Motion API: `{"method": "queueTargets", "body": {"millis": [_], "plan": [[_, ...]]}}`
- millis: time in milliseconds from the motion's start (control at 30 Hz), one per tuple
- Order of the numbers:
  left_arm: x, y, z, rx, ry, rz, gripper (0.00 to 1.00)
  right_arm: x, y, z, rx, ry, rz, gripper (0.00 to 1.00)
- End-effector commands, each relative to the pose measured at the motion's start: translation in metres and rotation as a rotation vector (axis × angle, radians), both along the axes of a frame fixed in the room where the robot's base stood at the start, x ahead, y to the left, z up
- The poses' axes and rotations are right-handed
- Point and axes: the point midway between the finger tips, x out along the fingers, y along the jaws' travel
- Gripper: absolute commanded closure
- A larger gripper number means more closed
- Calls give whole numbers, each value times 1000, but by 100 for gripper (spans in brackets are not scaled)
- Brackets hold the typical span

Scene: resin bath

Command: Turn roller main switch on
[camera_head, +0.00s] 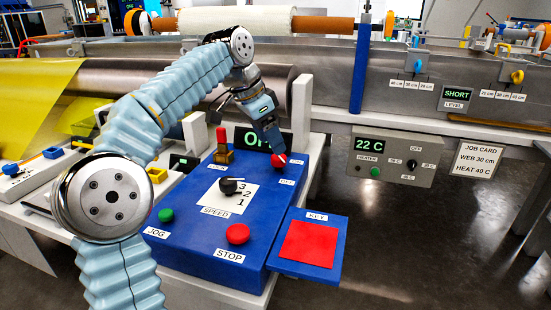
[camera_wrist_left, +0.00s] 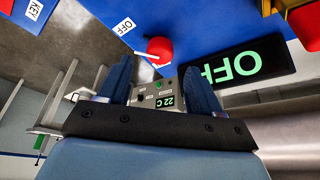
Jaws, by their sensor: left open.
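The blue roller panel (camera_head: 190,243) carries a red rotary switch (camera_head: 279,161) at its far right corner, with small white labels beside it. In the left wrist view this red switch (camera_wrist_left: 159,49) has a white pointer mark on the side of the OFF label (camera_wrist_left: 124,26). The panel's display (camera_wrist_left: 238,67) reads OFF in green; the arm partly hides it in the head view. My left gripper (camera_head: 274,149) points down close over the switch. In the wrist view its open fingers (camera_wrist_left: 158,72) lie either side of the switch; contact is not clear. My right gripper is not in view.
The panel also holds a red-handled lever (camera_head: 221,137), a black speed knob (camera_head: 229,186), a green JOG button (camera_head: 166,215) and a red STOP button (camera_head: 238,233). A red key pad (camera_head: 309,244) sits at right. A grey heater box (camera_head: 393,157) stands beyond, showing 22 C.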

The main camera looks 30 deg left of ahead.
Motion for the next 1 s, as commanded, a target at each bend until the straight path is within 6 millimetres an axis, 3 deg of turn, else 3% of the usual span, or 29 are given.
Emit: {"method": "queueTargets", "body": {"millis": [100,233,633,1000], "plan": [[7,-4,-24,-1,3,-1,36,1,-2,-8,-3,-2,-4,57],[13,-8,-37,-1,2,-1,36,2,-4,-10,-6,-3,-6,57],[16,-9,-43,0,0,0,36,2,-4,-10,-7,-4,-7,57],[16,-9,-43,-1,-1,0,92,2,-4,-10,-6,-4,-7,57]]}}
